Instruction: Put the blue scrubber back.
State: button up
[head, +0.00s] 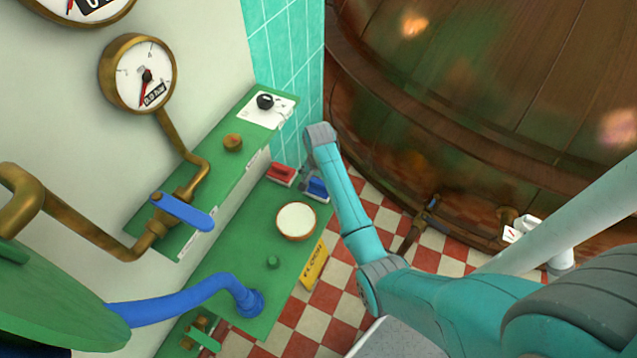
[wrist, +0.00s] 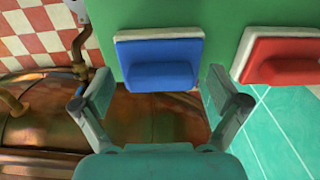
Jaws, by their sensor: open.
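The blue scrubber (wrist: 158,62) has a blue back with a raised grip and a pale pad. In the wrist view it lies on the green ledge (wrist: 217,30), at its edge. It also shows in the head view (head: 317,187), at the ledge's far end beside my arm. My gripper (wrist: 161,88) is open and empty. Its two fingers stand apart, one towards each side of the scrubber's near edge, with no clear contact. In the head view my gripper is mostly hidden behind my arm.
A red scrubber (wrist: 285,58) lies close to the right of the blue one in the wrist view. A teal tiled wall (head: 290,45) and a large copper kettle (head: 480,110) stand close by.

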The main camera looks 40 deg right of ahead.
notch_tip(320, 180, up, 12)
dwell(0.5)
jog(key=shift+s+a+f, duration=0.1)
jog(key=shift+s+f, duration=0.05)
